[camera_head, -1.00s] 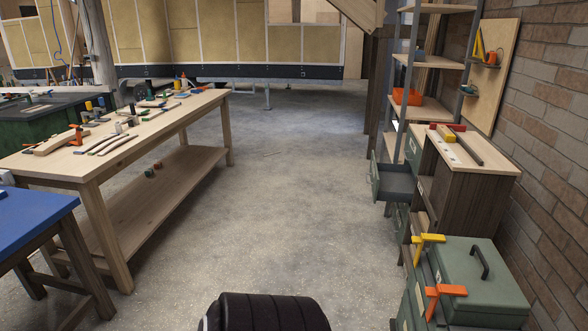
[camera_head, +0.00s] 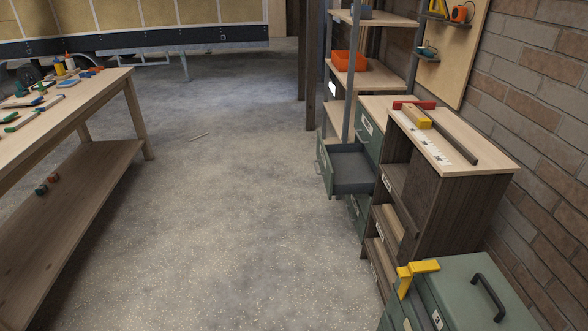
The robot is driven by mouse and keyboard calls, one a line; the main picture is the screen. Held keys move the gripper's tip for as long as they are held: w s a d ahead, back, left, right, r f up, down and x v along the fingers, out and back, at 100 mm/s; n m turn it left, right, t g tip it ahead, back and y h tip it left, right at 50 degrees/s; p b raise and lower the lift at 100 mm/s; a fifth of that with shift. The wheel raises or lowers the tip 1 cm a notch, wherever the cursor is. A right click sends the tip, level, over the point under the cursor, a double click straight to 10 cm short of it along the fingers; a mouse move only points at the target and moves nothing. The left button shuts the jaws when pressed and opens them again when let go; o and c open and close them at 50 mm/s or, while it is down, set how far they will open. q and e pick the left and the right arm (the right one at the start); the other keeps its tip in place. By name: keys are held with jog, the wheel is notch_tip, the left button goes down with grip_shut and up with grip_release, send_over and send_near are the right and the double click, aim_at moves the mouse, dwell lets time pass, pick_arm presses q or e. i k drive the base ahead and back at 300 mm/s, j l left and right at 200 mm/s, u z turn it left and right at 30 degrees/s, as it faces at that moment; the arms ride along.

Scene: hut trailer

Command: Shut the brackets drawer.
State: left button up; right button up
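One green drawer (camera_head: 352,172) stands pulled out from the green cabinet at the right, beside the wooden shelf unit. Its front panel (camera_head: 322,165) with a handle faces left, and the part of its inside that shows looks empty. I cannot read the small labels, so I cannot confirm that it is the brackets drawer. Other green drawer fronts (camera_head: 361,213) sit below it, partly hidden. Neither of my grippers shows in the view.
A wooden workbench (camera_head: 128,100) with tools stands at the left. A wooden cabinet (camera_head: 462,190) and a green toolbox (camera_head: 475,290) stand nearer at the right, by the brick wall.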

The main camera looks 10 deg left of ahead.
aim_at(348, 168)
jog(key=i+j, duration=0.25)
jog(key=i, duration=0.25)
jog(key=i+j, duration=0.3)
jog(key=i, duration=0.15)
jog(key=i+j+z, duration=0.1)
jog(key=i, duration=0.3)
jog(key=i+j+z, duration=0.15)
jog(key=i, duration=0.3)
jog(key=i+j+z, duration=0.1)
jog(key=i+j, duration=0.2)
jog(key=i, duration=0.1)
